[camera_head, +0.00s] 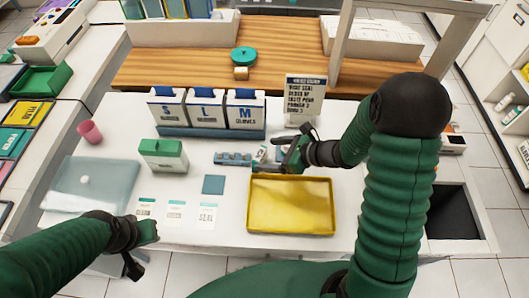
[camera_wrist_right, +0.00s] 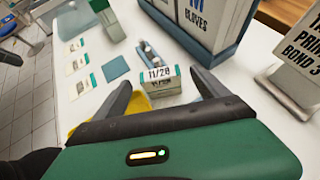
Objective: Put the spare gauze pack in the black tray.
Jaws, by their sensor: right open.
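A small white-and-green box (camera_wrist_right: 160,84), marked 11/28, stands on the white table in the right wrist view. It also shows in the head view (camera_head: 262,153); I cannot tell for sure that it is the gauze pack. My right gripper (camera_head: 290,158) is open above the table, close to the box. In the right wrist view the fingers (camera_wrist_right: 162,82) point toward the box, one on each side of the picture of it, with no grip on it. My left gripper (camera_head: 146,232) hangs over the front left.
A blue holder (camera_head: 232,158) stands left of the box. Glove boxes (camera_head: 207,110) and a sign (camera_head: 304,100) stand behind. A green-lidded box (camera_head: 163,155), flat cards (camera_head: 175,213) and a pink cup (camera_head: 89,132) are left. A dark opening (camera_head: 455,212) is at right.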

